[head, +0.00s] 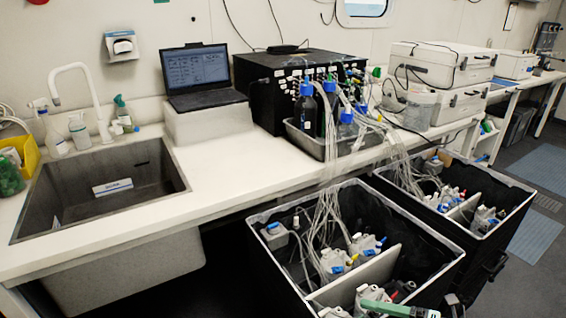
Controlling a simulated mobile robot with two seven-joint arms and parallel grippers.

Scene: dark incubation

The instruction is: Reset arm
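Neither of my grippers shows in the head view, and no arm of mine can be made out for sure. A green and grey object (398,308) is cut off by the bottom edge, in front of the near black bin (450,262); I cannot tell what it is. The near bin holds several grey containers with coloured caps, split by a pale divider (358,278). A second black bin (512,187) behind it holds similar containers.
A white counter (225,175) runs along the wall, with a sink (75,200) on the left. A laptop (200,72), a black box (262,95), a metal tray of bottles (310,142) and white cases (440,65) stand on it. Clear tubes (325,200) hang into the bins. Floor shows at right.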

